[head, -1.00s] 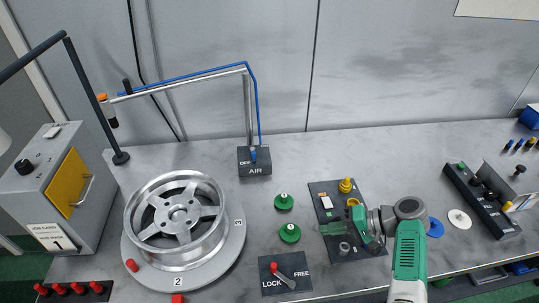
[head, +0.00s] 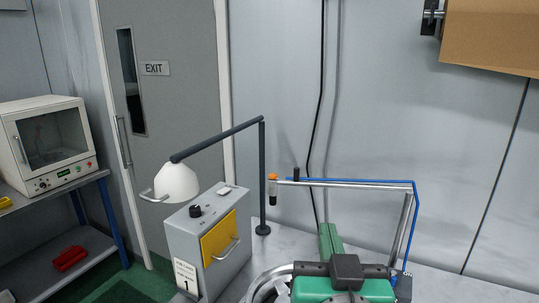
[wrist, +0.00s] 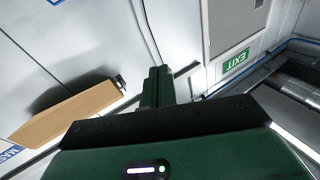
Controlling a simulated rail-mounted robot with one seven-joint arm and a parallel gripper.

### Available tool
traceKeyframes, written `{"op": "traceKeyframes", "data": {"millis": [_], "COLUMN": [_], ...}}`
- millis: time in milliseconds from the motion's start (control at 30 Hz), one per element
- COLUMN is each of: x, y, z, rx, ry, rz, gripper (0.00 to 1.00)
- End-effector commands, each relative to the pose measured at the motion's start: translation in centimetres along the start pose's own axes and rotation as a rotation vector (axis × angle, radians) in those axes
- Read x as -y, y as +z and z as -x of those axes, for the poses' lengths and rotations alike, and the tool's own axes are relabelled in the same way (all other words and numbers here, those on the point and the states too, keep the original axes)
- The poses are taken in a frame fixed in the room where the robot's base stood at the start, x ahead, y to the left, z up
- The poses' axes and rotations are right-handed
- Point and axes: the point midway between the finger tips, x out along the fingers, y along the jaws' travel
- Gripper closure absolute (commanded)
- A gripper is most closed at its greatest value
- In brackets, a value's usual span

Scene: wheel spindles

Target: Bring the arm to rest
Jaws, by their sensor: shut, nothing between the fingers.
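My gripper (head: 329,232) is raised in front of the bench at the bottom of the head view, its green fingers upward in the picture. It is shut and empty. In the wrist view its fingers (wrist: 158,78) meet in front of the pale wall, away from anything they could hold. The silver wheel (head: 266,283) shows only as a rim at the bottom edge of the head view, to the left of the gripper. The rest of the wheel is out of frame or behind the gripper body.
A grey box with a yellow door (head: 219,238) stands left, beneath a white lamp (head: 177,182) on a dark arm. The air-line stand (head: 350,184) rises behind my gripper. A cardboard box (head: 494,38) is high at the right. An oven (head: 45,145) sits on a shelf at far left.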

Motion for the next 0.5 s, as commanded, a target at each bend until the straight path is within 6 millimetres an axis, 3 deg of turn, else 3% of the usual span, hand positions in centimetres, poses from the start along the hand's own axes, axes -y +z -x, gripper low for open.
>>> {"op": "traceKeyframes", "data": {"millis": [33, 100, 267, 300, 500], "x": [2.7, 5.7, 10.5, 10.4, 11.1], "y": [-2.8, -6.4, -13.4, -17.5, -27.2], "z": [2.2, 5.5, 14.6, 13.4, 11.9], "rx": [-0.095, -0.224, -0.503, -0.490, -0.481], "ry": [-0.022, -0.046, -0.091, -0.085, -0.087], "rz": [0.019, 0.036, 0.041, 0.042, 0.037], "gripper": [1.00, 1.00, 1.00, 1.00, 1.00]}}
